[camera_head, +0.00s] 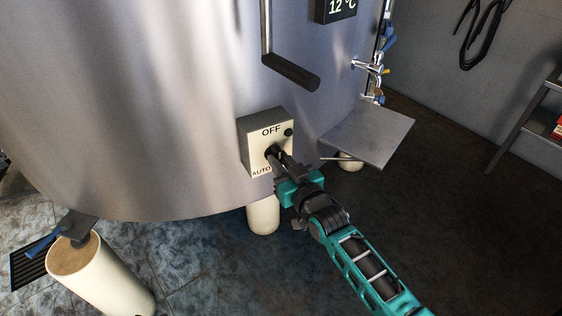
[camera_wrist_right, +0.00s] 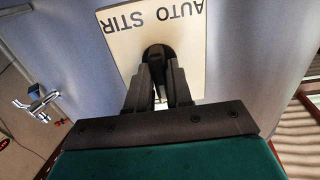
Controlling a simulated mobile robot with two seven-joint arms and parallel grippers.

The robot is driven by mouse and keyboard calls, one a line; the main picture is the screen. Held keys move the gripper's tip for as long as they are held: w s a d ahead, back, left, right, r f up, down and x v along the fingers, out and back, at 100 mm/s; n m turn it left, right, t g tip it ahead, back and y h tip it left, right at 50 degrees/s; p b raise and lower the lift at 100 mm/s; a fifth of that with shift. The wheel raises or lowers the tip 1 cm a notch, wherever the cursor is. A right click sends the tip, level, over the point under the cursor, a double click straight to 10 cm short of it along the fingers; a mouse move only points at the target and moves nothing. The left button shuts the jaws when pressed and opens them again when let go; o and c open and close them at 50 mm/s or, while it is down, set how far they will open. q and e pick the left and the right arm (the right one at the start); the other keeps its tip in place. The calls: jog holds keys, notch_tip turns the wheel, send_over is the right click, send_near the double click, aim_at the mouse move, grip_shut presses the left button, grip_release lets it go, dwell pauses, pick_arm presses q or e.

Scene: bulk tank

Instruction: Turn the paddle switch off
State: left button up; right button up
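The paddle switch (camera_head: 271,151) is a black knob on a cream-faced box (camera_head: 255,143) on the tank's side. OFF is printed above it and AUTO, partly covered, below. In the right wrist view the black knob (camera_wrist_right: 158,54) sits on the cream plate (camera_wrist_right: 182,45) with AUTO STIR upside down above it. My right gripper (camera_head: 279,157) is at the switch. Its two dark fingers (camera_wrist_right: 160,74) lie on either side of the paddle with a narrow gap between them and look closed on it. The fingers hide most of the paddle, so its exact angle is unclear. My left gripper is out of view.
The large steel tank (camera_head: 150,100) fills the left and middle. A black-gripped handle (camera_head: 291,72) hangs above the box. A grey metal plate (camera_head: 368,133) juts out to its right, below taps (camera_head: 371,67). A shelf rack (camera_head: 525,125) stands far right.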

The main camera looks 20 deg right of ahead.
jog(key=o, duration=0.4)
jog(key=shift+c, duration=0.2)
jog(key=shift+s, duration=0.1)
jog(key=s+d, duration=0.2)
jog(key=s, duration=1)
jog(key=shift+s+r+p, duration=0.2)
jog(key=shift+s+p, duration=0.05)
jog(key=shift+p, duration=0.1)
jog(key=shift+d, duration=0.1)
